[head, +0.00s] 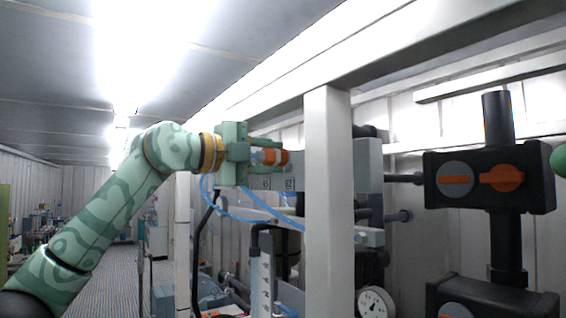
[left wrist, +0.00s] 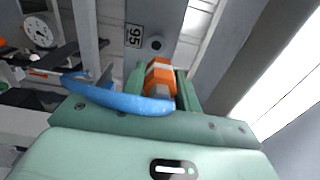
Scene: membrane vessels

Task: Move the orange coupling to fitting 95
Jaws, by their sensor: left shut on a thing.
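My left gripper (head: 270,157) is shut on the orange coupling (head: 281,157), which has a pale band. The coupling also shows between the fingers in the left wrist view (left wrist: 160,78). A blue hose (left wrist: 120,97) runs across the gripper there, and a blue hose (head: 240,215) hangs below the gripper in the head view. The coupling is apart from that fitting. My right gripper is not in view.
A white post (head: 329,200) stands just right of the gripper and hides part of the panel. Two small number plates (head: 277,184) sit below the gripper. A black valve block (head: 490,178) with orange handles is at the right. A gauge (head: 374,303) is low down.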

